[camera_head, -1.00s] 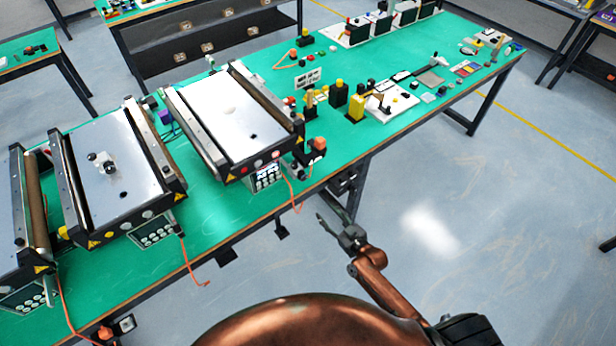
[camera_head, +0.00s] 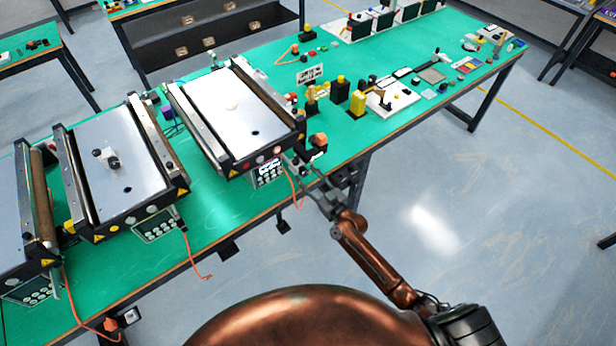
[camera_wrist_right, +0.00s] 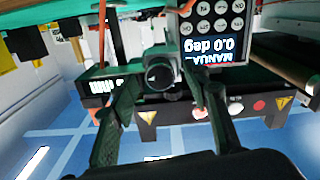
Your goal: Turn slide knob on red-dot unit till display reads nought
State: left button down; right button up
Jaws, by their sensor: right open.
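The conveyor unit with a red button (camera_head: 225,110) stands at the table's front edge in the head view; I cannot make out a separate red dot. My right gripper (camera_head: 305,172) reaches up to its right front corner, open. In the right wrist view, turned upside down, a round dark knob (camera_wrist_right: 160,75) with a pale rim lies between the two open fingers of my right gripper (camera_wrist_right: 163,88). I cannot tell whether they touch it. A small display marked mm (camera_wrist_right: 103,86) is partly hidden behind a finger. My left gripper is not in view.
The unit's keypad panel (camera_wrist_right: 212,25) has a screen (camera_wrist_right: 210,50) reading MANUAL, 0.0 deg. An orange cable (camera_head: 296,190) hangs beside it. More conveyor units (camera_head: 120,170) stand to the left. A yellow-and-black device (camera_head: 357,103) stands to the right. The floor before the table is clear.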

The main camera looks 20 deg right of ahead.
jog(key=shift+c, duration=0.7)
jog(key=c, duration=1)
jog(key=shift+m, duration=0.3)
jog(key=m, duration=1.3)
jog(key=shift+w+d+f+b, duration=0.1)
jog(key=shift+f+b, duration=0.05)
jog(key=shift+b, duration=0.15)
jog(key=shift+f+m, duration=0.15)
jog(key=shift+m, duration=1.85)
